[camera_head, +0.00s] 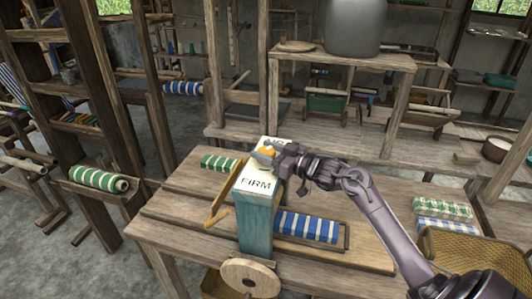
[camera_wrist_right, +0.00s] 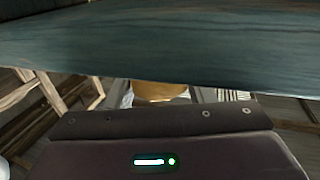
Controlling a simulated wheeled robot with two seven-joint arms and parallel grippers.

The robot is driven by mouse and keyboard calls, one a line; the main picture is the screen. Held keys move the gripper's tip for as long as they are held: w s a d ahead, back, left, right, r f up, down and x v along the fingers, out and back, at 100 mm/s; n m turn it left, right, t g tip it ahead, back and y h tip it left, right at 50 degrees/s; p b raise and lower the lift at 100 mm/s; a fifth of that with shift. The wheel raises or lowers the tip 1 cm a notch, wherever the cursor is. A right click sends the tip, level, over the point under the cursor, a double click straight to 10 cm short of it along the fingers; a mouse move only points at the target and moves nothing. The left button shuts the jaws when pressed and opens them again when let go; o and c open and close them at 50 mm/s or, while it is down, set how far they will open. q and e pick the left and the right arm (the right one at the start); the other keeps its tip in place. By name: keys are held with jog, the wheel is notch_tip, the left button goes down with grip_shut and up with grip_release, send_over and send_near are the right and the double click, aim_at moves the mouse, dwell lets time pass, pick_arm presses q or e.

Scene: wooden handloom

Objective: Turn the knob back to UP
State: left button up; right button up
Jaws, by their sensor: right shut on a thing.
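A small orange-yellow knob (camera_head: 265,151) sits on the white top plate of a teal post (camera_head: 257,222) on the wooden table. The plate's near side reads FIRM; the far side is partly covered, and I cannot read an UP mark there. My right gripper (camera_head: 273,151) reaches in from the right and is shut on the knob. The knob's pointing direction is hard to tell. My left gripper is not in view.
Blue-striped cloth (camera_head: 308,227) lies right of the post on the table (camera_head: 180,232), and green-striped cloth (camera_head: 219,162) lies behind it. A wooden wheel (camera_head: 249,279) is at the post's front foot. A wicker basket (camera_head: 465,250) stands at the right.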

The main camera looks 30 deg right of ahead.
jog(key=n+g+y+b, duration=0.2)
jog(key=y, duration=0.1)
jog(key=shift+f+n+y+b, duration=0.15)
jog(key=shift+n+y+b, duration=0.15)
jog(key=shift+b, duration=0.1)
jog(key=shift+n+g+y+b, duration=0.5)
jog(key=shift+y+b, duration=0.05)
jog(key=shift+y, duration=0.05)
jog(key=o, duration=1)
jog(key=shift+c, duration=0.2)
jog(key=shift+s, duration=0.1)
